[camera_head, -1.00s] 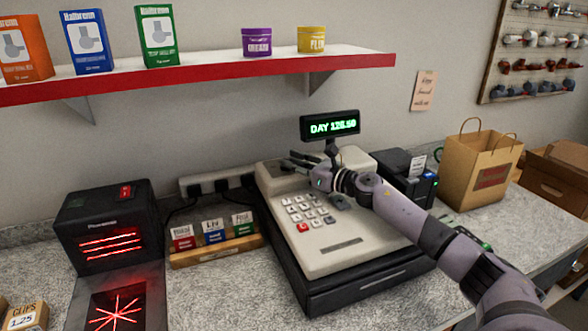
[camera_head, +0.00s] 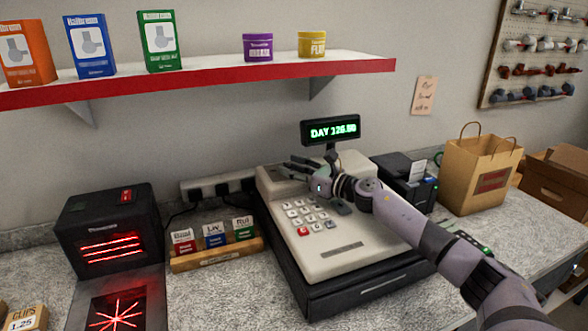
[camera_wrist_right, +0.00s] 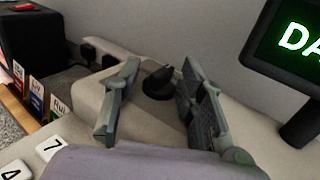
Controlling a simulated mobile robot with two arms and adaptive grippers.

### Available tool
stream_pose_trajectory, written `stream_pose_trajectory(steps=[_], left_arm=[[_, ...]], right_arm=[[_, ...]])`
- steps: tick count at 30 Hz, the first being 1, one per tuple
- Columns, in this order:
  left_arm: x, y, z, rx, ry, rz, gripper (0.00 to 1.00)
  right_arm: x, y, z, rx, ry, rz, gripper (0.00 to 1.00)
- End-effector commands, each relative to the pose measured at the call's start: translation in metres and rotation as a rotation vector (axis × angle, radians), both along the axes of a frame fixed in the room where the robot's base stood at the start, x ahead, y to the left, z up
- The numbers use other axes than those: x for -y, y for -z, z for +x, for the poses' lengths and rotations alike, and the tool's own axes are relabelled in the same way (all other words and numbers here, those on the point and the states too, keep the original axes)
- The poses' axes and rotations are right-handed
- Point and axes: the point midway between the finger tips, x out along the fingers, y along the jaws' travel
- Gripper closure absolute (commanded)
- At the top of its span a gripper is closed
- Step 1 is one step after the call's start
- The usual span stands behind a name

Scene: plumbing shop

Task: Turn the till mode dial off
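The till (camera_head: 340,250) is a cream cash register with a keypad, standing on the counter. Its display (camera_head: 331,130) reads "DAY" with a green amount. The mode dial (camera_wrist_right: 158,82) is a small dark knob on the till's upper surface, seen in the right wrist view; in the head view my gripper hides it. My right gripper (camera_wrist_right: 152,97) is open, with its two fingers on either side of the dial and gaps between; it also shows over the till's upper left in the head view (camera_head: 297,168). Whether the fingertips touch the till is unclear. My left gripper is not in view.
A black scanner (camera_head: 108,230) with red lines stands at the left. A card rack (camera_head: 215,254) sits beside the till. A black printer (camera_head: 405,180) and paper bag (camera_head: 480,172) stand at the right. A red-edged shelf (camera_head: 200,80) runs above.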

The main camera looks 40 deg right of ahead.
Motion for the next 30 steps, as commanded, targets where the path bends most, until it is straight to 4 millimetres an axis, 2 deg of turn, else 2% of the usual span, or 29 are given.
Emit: stream_pose_trajectory(steps=[8,30], left_arm=[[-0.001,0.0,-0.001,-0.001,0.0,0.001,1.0],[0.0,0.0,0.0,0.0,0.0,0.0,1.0]], right_arm=[[0.006,0.001,-0.014,-0.001,0.003,0.0,0.64],[0.03,0.002,-0.1,-0.003,-0.001,0.002,0.64]])
